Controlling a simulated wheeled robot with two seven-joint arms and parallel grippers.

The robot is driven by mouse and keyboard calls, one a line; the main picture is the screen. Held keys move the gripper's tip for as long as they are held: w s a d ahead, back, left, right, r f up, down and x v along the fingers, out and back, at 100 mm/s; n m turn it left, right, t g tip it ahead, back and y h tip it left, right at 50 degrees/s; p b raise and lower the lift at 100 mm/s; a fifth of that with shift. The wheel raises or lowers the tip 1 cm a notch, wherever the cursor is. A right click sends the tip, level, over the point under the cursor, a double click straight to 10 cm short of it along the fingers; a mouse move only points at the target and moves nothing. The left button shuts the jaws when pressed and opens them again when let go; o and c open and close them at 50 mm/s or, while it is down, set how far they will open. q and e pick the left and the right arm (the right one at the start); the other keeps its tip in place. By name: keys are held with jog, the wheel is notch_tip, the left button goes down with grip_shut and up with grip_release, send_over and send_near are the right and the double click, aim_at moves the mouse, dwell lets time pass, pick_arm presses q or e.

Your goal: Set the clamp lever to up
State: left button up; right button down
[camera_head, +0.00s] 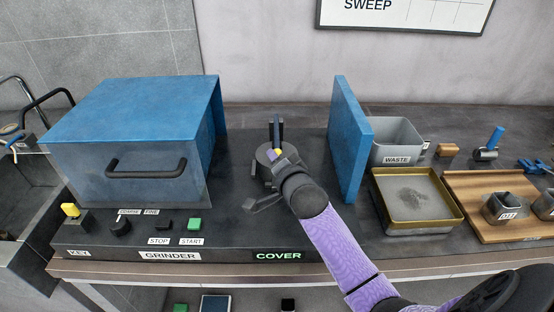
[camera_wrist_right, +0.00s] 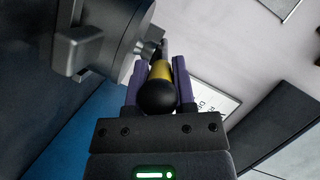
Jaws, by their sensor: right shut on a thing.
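The clamp lever shows in the right wrist view as a yellow shaft (camera_wrist_right: 161,71) with a black round knob (camera_wrist_right: 157,97). My right gripper (camera_wrist_right: 159,82) has its two purple fingers on either side of the lever and is shut on it. In the head view the right gripper (camera_head: 277,154) reaches the dark round clamp body (camera_head: 264,158) at the middle of the grinder base and covers most of the lever. Whether the lever points up cannot be told. My left gripper is not in view.
A blue grinder cover (camera_head: 135,110) with a black handle stands left of the clamp. An upright blue panel (camera_head: 350,140) stands close on the right. Farther right are a grey waste bin (camera_head: 397,139), a gold-rimmed tray (camera_head: 418,224) and a wooden board (camera_head: 475,229).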

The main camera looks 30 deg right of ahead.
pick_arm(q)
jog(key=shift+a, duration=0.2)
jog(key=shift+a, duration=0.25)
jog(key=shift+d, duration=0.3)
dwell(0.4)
